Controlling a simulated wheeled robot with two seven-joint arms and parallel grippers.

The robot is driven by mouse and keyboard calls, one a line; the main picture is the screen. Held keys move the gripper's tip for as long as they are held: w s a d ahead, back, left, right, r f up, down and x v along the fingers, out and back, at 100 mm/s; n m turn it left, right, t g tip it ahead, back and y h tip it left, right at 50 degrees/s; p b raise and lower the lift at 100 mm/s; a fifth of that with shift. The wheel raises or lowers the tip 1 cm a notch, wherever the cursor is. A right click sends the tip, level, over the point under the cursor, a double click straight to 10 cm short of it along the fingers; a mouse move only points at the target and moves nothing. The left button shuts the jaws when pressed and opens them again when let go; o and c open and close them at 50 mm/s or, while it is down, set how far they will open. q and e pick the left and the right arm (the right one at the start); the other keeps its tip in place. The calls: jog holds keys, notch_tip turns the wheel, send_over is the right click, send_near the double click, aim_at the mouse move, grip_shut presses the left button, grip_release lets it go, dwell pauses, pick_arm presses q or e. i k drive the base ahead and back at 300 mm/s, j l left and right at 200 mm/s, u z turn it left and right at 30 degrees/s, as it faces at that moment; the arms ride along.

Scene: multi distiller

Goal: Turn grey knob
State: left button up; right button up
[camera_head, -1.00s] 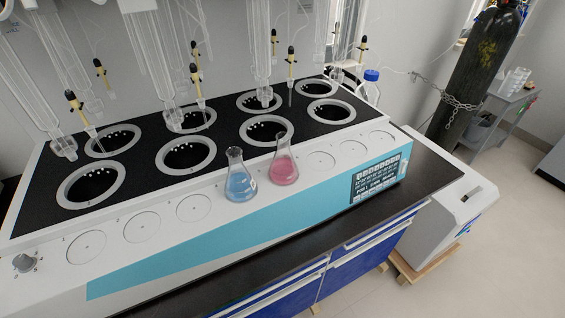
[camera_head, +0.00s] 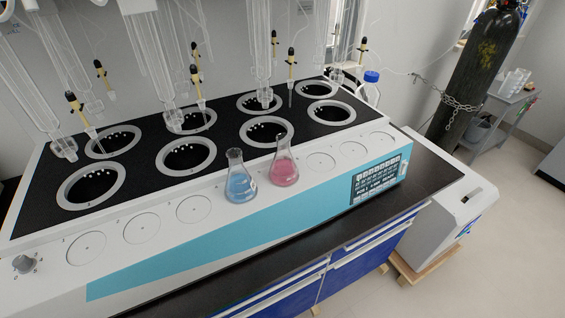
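The grey knob (camera_head: 23,264) is small and sits at the front left corner of the white distiller's top (camera_head: 62,300), near the left edge of the picture. Small marks surround it, too small to read. Nothing touches the knob. Neither my left nor my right gripper is in view.
A blue flask (camera_head: 240,184) and a pink flask (camera_head: 284,168) stand on the front ledge. Several ringed black wells (camera_head: 91,186) lie behind, with glass tubes hanging above. A control panel (camera_head: 376,181) is at the right. The ledge between the knob and the blue flask is clear.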

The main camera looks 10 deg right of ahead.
aim_at(22, 262)
jog(key=j+u, duration=0.1)
jog(key=u, duration=0.4)
jog(key=i+u, duration=0.1)
jog(key=u, duration=0.4)
jog(key=i+j+u, duration=0.1)
jog(key=u, duration=0.4)
